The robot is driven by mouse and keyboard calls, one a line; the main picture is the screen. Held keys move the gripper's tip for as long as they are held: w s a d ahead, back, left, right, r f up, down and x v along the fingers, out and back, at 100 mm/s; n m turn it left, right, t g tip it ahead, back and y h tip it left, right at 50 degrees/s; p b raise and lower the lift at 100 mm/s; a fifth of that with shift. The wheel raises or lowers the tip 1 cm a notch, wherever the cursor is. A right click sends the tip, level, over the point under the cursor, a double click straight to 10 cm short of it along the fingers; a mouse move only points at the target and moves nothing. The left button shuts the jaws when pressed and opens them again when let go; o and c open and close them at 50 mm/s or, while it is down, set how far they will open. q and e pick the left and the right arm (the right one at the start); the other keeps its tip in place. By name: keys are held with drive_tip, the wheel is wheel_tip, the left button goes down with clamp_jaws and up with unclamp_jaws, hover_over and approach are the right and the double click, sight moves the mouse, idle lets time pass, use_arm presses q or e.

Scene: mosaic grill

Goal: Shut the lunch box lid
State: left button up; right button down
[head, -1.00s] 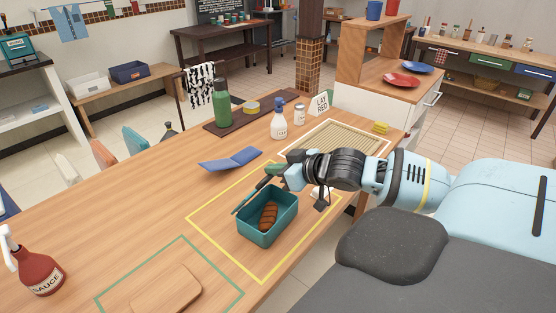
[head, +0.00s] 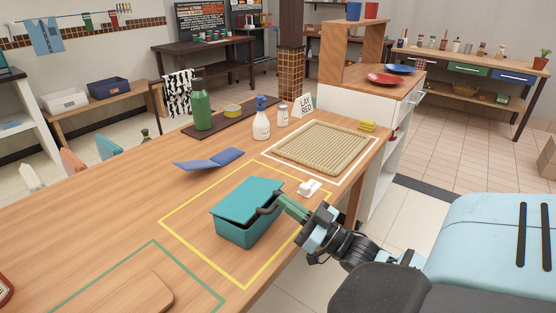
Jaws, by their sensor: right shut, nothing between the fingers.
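The teal lunch box (head: 238,234) stands on the wooden table inside a yellow outline. Its lid (head: 248,197) lies across the top and hides the inside. My right gripper (head: 269,204) is shut and empty. Its tips are at the right edge of the lid, at or very near contact. My left gripper is not in view.
A blue open folder-like item (head: 210,160) lies behind the box. A white spray bottle (head: 261,122), a green bottle (head: 201,108) and a woven mat (head: 322,148) are farther back. A small white object (head: 310,188) sits right of the box. A wooden board (head: 135,295) lies at the front.

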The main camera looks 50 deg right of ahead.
drive_tip(key=shift+f+t+b, duration=0.4)
drive_tip(key=shift+f, duration=0.4)
drive_tip(key=shift+s+f, duration=0.15)
drive_tip(key=shift+f, duration=0.3)
drive_tip(key=shift+f+b, duration=0.35)
drive_tip(key=shift+f, duration=0.1)
drive_tip(key=shift+s, duration=0.1)
